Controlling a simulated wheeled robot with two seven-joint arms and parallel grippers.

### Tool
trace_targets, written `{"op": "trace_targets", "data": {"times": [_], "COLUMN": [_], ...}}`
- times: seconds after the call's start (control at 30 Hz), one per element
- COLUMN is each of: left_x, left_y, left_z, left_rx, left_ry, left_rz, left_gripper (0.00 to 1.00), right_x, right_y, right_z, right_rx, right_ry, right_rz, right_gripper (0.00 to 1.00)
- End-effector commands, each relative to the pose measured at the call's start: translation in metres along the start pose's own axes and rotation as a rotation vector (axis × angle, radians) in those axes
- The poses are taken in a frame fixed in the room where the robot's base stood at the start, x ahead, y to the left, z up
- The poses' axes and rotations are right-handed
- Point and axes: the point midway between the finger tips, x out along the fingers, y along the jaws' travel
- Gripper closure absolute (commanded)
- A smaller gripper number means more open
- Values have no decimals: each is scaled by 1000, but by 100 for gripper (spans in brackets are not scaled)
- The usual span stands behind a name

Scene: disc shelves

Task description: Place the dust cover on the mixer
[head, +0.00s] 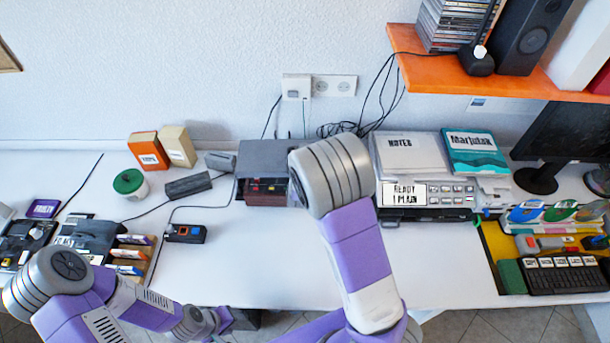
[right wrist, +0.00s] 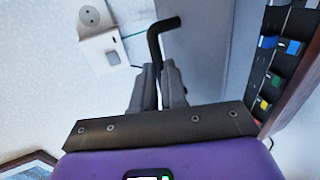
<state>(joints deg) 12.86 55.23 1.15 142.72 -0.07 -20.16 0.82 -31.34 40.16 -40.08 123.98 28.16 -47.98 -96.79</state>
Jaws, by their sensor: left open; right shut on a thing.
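A grey box-like cover (head: 262,157) stands at the back of the desk, with a dark red and black unit (head: 267,190) showing under its front. I take these for the dust cover and the mixer. My right arm hides the cover's right part. In the right wrist view my right gripper (right wrist: 158,85) is shut on a black bent handle (right wrist: 157,40), close beside a grey panel (right wrist: 232,45). A panel with coloured caps (right wrist: 285,52) and a reddish-brown edge shows at right. My left gripper (head: 245,319) is open and empty, low at the desk's front edge.
A white binder (head: 408,152) and a label machine (head: 420,194) stand right of the cover. An orange shelf (head: 480,82) overhangs the back right. Orange and cream boxes (head: 148,150) stand at left. The desk's front middle (head: 265,260) is clear.

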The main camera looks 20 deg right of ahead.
Motion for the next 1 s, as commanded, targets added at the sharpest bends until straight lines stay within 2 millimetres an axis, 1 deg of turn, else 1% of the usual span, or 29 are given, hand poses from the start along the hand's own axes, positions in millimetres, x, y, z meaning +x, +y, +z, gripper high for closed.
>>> {"op": "trace_targets", "data": {"times": [0.07, 0.33, 0.4, 0.57, 0.77, 0.83, 1.0], "left_x": [-2, 15, 17, 19, 28, 29, 28], "left_y": [1, -6, -7, -8, -11, -11, -10], "left_z": [0, -1, -1, -1, -1, -1, -1], "left_rx": [0, -1, -1, -1, -1, -1, -1], "left_ry": [0, 0, 0, 0, 0, 0, 0], "left_rz": [0, 0, 0, 0, 0, 0, 0], "left_gripper": [57, 57, 57, 57, 57, 57, 57], "right_x": [3, 20, 23, 26, 35, 37, 36], "right_y": [-3, -50, -57, -66, -93, -97, -96], "right_z": [5, 7, 6, 6, 7, 6, 6], "right_rx": [10, 12, 13, 12, 13, 13, 14], "right_ry": [-24, -33, -32, -31, -32, -31, -30], "right_rz": [-5, -8, -7, -6, -7, -7, -6], "right_gripper": [100, 100, 100, 100, 100, 100, 100]}}
